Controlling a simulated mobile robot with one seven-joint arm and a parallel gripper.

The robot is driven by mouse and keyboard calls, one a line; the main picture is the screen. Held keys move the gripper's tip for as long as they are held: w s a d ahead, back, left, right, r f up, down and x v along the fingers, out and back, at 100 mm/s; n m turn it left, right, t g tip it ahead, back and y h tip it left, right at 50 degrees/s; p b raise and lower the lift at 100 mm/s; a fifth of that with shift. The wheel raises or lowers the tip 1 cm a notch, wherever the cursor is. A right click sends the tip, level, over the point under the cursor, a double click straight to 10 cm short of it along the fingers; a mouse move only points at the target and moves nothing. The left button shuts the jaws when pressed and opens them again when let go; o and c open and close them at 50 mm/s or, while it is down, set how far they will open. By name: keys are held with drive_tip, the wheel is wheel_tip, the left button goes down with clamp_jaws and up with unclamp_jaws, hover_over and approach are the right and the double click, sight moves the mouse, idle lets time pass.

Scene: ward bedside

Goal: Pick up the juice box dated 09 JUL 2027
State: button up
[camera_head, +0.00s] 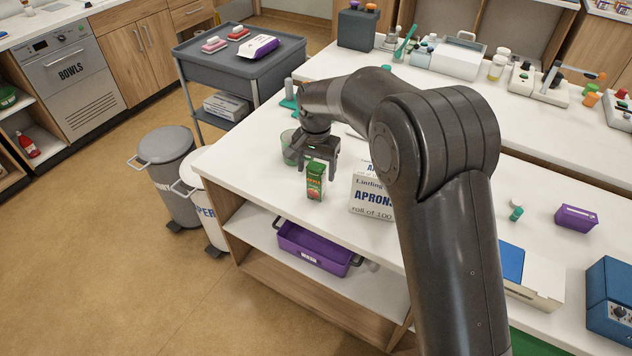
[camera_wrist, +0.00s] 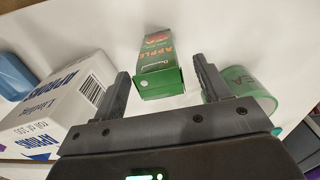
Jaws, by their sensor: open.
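A green juice box (camera_head: 316,182) with an apple picture stands upright near the left front edge of the white counter. In the wrist view the juice box (camera_wrist: 160,65) shows the word APPLE; no date is readable on the faces in view. In the wrist view my gripper (camera_wrist: 161,75) is open, with one finger on each side of the box's line and a gap on both sides. It holds nothing.
A white APRONS carton (camera_head: 371,194) stands close to the right of the juice box. A green cup (camera_head: 289,148) stands close at the left, beside my gripper; in the wrist view the cup (camera_wrist: 245,88) is near the right finger. The counter's front edge is near.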

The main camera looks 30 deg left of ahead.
wheel_tip(320, 180, down, 4)
drive_tip(key=shift+r, duration=0.1)
drive_tip(key=shift+c, duration=0.3)
drive_tip(key=c, duration=1.1)
drive_tip(key=shift+c, duration=0.2)
